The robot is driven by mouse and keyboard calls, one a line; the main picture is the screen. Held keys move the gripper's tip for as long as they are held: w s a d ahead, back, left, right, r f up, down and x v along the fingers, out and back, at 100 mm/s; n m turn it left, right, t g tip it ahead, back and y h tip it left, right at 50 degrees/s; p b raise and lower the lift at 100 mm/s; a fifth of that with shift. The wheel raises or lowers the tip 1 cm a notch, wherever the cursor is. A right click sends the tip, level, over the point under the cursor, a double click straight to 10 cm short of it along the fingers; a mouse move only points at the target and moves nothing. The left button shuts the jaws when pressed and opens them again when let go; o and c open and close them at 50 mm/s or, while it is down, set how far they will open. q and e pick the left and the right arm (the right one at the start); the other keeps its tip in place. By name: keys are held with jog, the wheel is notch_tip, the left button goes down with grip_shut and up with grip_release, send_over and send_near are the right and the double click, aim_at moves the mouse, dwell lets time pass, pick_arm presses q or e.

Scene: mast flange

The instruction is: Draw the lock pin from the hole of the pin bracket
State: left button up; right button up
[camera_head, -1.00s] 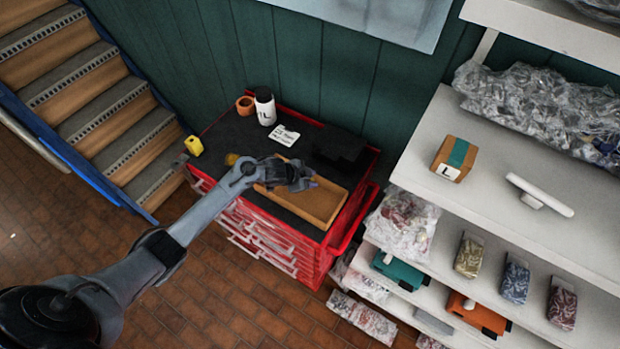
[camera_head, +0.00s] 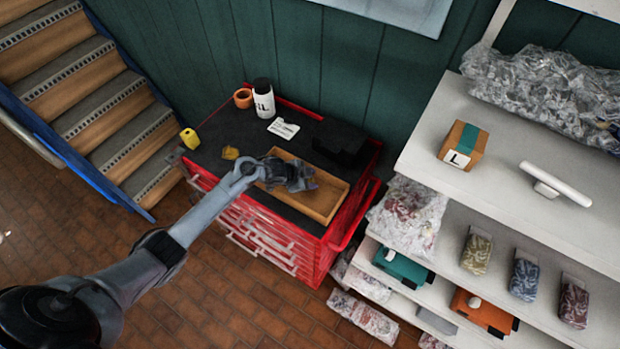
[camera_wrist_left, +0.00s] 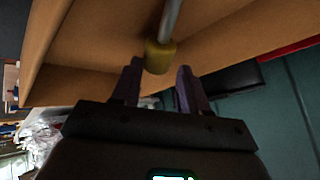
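My left gripper (camera_head: 304,182) hangs over the shallow wooden tray (camera_head: 330,207) on the red tool chest. In the left wrist view its two fingers (camera_wrist_left: 157,78) stand apart and look open. A yellow cylindrical end (camera_wrist_left: 159,57) on a grey rod (camera_wrist_left: 171,18), which looks like the lock pin, shows between and just past the fingertips; I see small gaps on both sides. The rod runs out of the top of that view, so I cannot tell what holds it. No pin bracket or hole can be made out. My right gripper is not in view.
The red chest (camera_head: 325,262) also bears a white bottle (camera_head: 264,101), an orange ring (camera_head: 243,97), a white card (camera_head: 283,128), a black block (camera_head: 341,142) and yellow pieces (camera_head: 190,138). White shelves (camera_head: 560,220) stand right; stairs (camera_head: 85,95) rise left.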

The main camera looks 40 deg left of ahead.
pick_arm(q)
jog(key=o, duration=0.3)
jog(key=v, duration=1.1)
jog(key=shift+f, duration=0.1)
jog(key=shift+d, duration=0.1)
dwell(0.3)
